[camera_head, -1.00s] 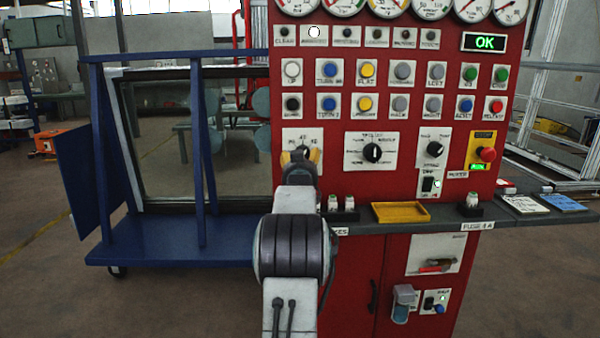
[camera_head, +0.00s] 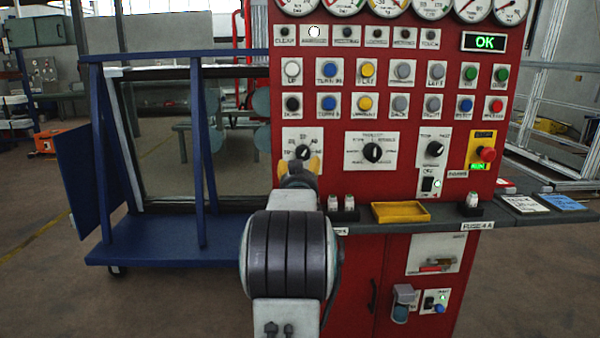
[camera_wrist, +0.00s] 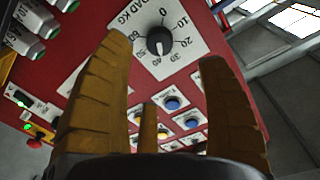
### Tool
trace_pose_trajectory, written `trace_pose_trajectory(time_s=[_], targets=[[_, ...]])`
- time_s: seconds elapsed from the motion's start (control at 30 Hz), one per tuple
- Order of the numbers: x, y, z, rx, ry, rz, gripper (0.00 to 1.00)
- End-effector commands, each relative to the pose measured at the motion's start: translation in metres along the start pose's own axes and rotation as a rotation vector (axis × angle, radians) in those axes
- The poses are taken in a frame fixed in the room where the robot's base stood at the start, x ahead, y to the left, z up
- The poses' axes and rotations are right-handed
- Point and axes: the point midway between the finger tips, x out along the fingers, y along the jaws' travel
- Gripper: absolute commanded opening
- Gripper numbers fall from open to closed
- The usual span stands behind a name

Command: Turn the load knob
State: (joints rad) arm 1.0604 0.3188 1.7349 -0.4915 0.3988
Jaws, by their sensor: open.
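The load knob (camera_head: 303,152) is a black round knob on a white dial plate at the left of the red panel. In the wrist view the knob (camera_wrist: 159,41) sits on a plate marked "LOAD KG" with numbers around it; a light mark on the knob points downward in that picture, toward the 30–40 side. My gripper (camera_head: 299,166) has yellow fingers just below the knob in the head view. In the wrist view my gripper (camera_wrist: 160,60) is open, its fingers spread wide with nothing between the tips. The knob shows beyond them, apparently untouched.
Another selector knob (camera_head: 373,152) and a smaller knob (camera_head: 435,149) lie to the right, then a red emergency button (camera_head: 487,154). Rows of push buttons are above. A grey ledge (camera_head: 450,213) with a yellow tray (camera_head: 400,212) juts out below. A blue frame cart (camera_head: 200,240) stands left.

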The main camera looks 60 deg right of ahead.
Motion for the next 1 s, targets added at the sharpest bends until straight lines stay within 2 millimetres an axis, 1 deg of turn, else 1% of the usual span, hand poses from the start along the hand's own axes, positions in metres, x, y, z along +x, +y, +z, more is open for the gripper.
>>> trace_pose_trajectory(time_s=[0.2,0.27,0.37,0.4,0.47,0.5,0.57,0.7,0.9,1.0], targets=[[0.0,0.0,-0.001,0.0,0.001,0.0,0.68],[0.002,0.002,0.002,0.0,-0.007,0.005,0.68],[0.01,0.01,0.016,0.0,-0.033,0.019,0.68],[0.017,0.012,0.018,0.0,-0.033,0.02,0.68],[0.03,0.012,0.015,0.001,-0.021,0.018,0.68],[0.036,0.011,0.012,0.057,-0.013,0.016,0.68],[0.04,0.011,0.009,0.162,-0.008,0.015,0.68],[0.046,0.008,0.002,0.44,0.003,0.009,0.68],[0.05,0.003,-0.01,0.875,0.015,-0.002,0.68],[0.051,0.001,-0.013,1.088,0.015,-0.005,0.68]])
